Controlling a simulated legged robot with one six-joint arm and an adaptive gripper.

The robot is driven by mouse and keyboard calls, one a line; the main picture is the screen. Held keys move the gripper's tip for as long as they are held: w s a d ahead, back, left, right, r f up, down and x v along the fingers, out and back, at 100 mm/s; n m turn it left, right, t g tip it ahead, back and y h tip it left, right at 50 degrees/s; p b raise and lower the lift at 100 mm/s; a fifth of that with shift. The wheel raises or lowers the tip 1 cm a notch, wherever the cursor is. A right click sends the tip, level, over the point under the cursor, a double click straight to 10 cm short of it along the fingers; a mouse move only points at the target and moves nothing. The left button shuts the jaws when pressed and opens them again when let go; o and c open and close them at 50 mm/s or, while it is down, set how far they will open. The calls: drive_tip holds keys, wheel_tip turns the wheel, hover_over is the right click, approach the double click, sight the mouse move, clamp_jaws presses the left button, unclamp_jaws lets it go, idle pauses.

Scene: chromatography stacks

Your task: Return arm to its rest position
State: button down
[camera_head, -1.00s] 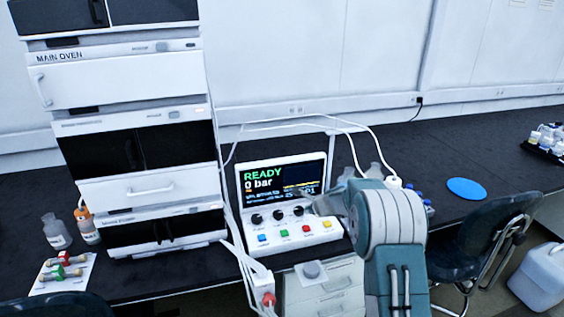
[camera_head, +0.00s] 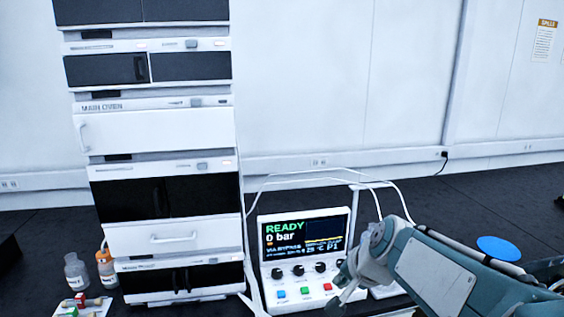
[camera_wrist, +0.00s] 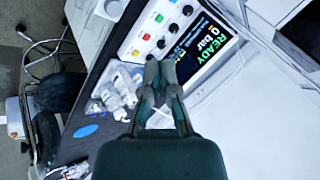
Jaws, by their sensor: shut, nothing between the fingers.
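My gripper (camera_wrist: 160,72) is shut and empty in the wrist view, its two fingertips together in front of the control box. In the head view my gripper (camera_head: 343,290) is at the lower right, in front of the right end of the control box (camera_head: 297,290). My arm reaches in from the lower right corner. The control box screen (camera_head: 303,236) reads READY and 0 bar. In the wrist view the control box (camera_wrist: 150,38) appears rotated, with coloured buttons and black knobs. I cannot tell if the fingertips touch it.
The instrument stack (camera_head: 165,130) stands left of the control box. Bottles (camera_head: 76,270) stand left of the stack. White tubes arch over the box. A blue disc (camera_head: 500,248) lies on the dark bench to the right.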

drive_tip(key=s+d+f+n+h, duration=0.1)
drive_tip(key=s+d+n, duration=0.1)
drive_tip(key=s, duration=0.7)
drive_tip(key=s+d+n+h, duration=0.2)
drive_tip(key=s+n, duration=0.3)
drive_tip(key=s, duration=0.5)
drive_tip(key=shift+s+f+g, duration=0.3)
drive_tip(key=shift+f, duration=0.05)
